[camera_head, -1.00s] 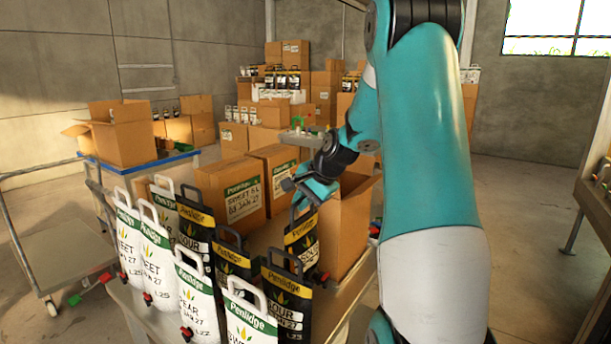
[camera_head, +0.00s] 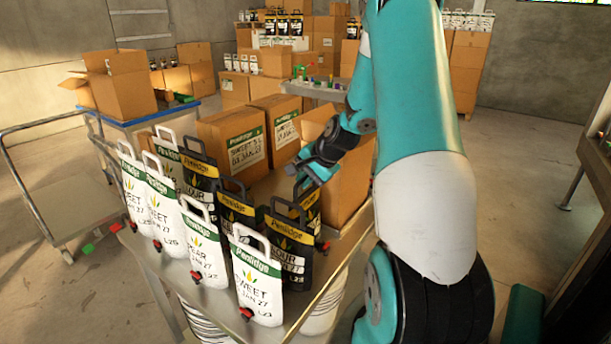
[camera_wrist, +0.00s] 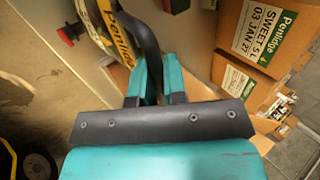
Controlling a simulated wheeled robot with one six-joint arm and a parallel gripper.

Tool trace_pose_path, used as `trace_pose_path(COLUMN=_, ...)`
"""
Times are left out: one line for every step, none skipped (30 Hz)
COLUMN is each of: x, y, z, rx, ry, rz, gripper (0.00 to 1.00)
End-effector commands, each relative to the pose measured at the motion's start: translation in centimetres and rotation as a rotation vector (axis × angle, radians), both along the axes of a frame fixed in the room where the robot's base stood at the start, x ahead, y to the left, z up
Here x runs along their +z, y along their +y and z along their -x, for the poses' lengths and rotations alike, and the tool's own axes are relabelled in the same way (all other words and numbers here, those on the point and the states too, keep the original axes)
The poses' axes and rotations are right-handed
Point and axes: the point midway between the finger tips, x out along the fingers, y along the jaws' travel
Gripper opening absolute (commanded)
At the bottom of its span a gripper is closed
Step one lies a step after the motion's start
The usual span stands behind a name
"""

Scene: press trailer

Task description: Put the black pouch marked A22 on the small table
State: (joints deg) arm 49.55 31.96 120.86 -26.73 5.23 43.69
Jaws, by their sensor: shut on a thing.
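My gripper (camera_head: 298,172) is at a black pouch (camera_head: 313,215) with a yellow band, at the right of a group of pouches. In the wrist view my gripper (camera_wrist: 150,82) is shut on the pouch's black loop handle (camera_wrist: 148,45). The pouch looks upright in the head view, partly hidden by a black pouch (camera_head: 290,240) in front. Its A22 mark cannot be read, and I cannot tell whether its base touches the surface. A small grey table (camera_head: 312,90) with small coloured items stands behind the cartons.
White pouches (camera_head: 257,285) and other black pouches stand close together on the metal-edged table (camera_head: 170,265). An open carton (camera_head: 345,195) is close right of the held pouch. Closed cartons (camera_head: 232,147) stand behind. A trolley (camera_head: 45,190) is at left.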

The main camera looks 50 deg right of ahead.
Motion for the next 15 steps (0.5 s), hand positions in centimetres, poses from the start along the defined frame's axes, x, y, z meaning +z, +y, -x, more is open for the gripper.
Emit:
trace_pose_path(x=0.24, y=-0.08, z=-0.15, rx=0.001, ry=-0.006, rz=0.004, gripper=0.0)
trace_pose_path(x=0.17, y=-0.07, z=-0.15, rx=0.001, ry=-0.006, rz=0.004, gripper=0.0)
trace_pose_path(x=0.06, y=-0.07, z=-0.15, rx=0.001, ry=-0.006, rz=0.004, gripper=0.0)
trace_pose_path(x=-0.18, y=0.0, z=0.0, rx=0.0, ry=0.0, rz=0.0, gripper=0.17)
trace_pose_path(x=-0.14, y=0.0, z=0.0, rx=0.0, ry=0.0, rz=0.0, gripper=0.24)
trace_pose_path(x=-0.14, y=0.01, z=0.0, rx=0.0, ry=0.0, rz=0.0, gripper=0.33)
trace_pose_path(x=-0.14, y=0.01, z=0.0, rx=0.0, ry=0.0, rz=0.0, gripper=0.38)
trace_pose_path(x=-0.14, y=0.01, z=0.0, rx=0.0, ry=0.0, rz=0.0, gripper=0.38)
trace_pose_path(x=-0.14, y=0.01, z=0.01, rx=0.0, ry=0.0, rz=0.0, gripper=0.38)
trace_pose_path(x=-0.14, y=0.01, z=0.01, rx=0.0, ry=0.0, rz=0.0, gripper=0.38)
trace_pose_path(x=-0.14, y=0.01, z=0.01, rx=0.0, ry=0.0, rz=0.0, gripper=0.38)
trace_pose_path(x=-0.14, y=0.01, z=0.01, rx=0.0, ry=0.0, rz=0.0, gripper=0.38)
trace_pose_path(x=-0.14, y=0.01, z=0.01, rx=0.0, ry=0.0, rz=0.0, gripper=0.38)
trace_pose_path(x=-0.11, y=0.01, z=0.0, rx=0.0, ry=0.0, rz=0.0, gripper=0.38)
trace_pose_path(x=0.01, y=0.0, z=0.01, rx=0.0, ry=0.0, rz=0.0, gripper=0.38)
